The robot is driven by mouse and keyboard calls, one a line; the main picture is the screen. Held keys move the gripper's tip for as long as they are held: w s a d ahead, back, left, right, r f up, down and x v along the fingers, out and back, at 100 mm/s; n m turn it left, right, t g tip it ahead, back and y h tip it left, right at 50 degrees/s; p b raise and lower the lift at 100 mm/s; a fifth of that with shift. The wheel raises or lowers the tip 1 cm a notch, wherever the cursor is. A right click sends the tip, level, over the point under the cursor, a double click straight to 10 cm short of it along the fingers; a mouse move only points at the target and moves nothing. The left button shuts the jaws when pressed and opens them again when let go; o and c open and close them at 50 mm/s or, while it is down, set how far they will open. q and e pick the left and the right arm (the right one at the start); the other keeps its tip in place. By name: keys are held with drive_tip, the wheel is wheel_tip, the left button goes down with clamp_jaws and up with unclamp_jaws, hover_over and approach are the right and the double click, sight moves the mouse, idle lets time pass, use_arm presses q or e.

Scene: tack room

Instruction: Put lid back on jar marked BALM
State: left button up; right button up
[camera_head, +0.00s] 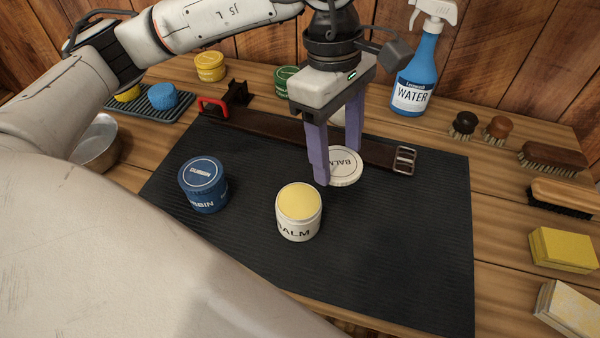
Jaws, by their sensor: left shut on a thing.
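The open jar marked BALM (299,226) stands upright on the black mat, its pale yellow contents showing at the top. A white round lid marked BALM (346,168) is behind it and slightly to its right. My left gripper (338,170) points down with its purple fingers on either side of the lid and is shut on it. The lid lies roughly flat, label up; I cannot tell whether it touches the mat. The lid is apart from the jar. My right gripper is not in view.
A closed blue jar (204,186) stands left of the BALM jar on the mat (400,260). A brown strap (280,130) with a buckle lies behind the lid. A blue WATER spray bottle (415,75), brushes (553,158) and sponges (563,250) stand around the mat. The mat's front right is clear.

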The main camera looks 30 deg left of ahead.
use_arm(q)
drive_tip(key=m, duration=0.2)
drive_tip(key=a+m, duration=0.1)
drive_tip(key=m, duration=0.2)
drive_tip(key=a+m+g, duration=0.1)
drive_tip(key=m, duration=0.1)
drive_tip(key=shift+s+m+y, duration=0.3)
drive_tip(key=shift+s, duration=0.1)
drive_tip(key=m, duration=0.3)
drive_tip(key=a+m, duration=0.1)
drive_tip(key=m, duration=0.2)
drive_tip(key=s+a+m+y, duration=0.1)
drive_tip(key=m, duration=0.2)
drive_tip(key=shift+a+g, duration=0.15)
drive_tip(key=shift+g, duration=0.15)
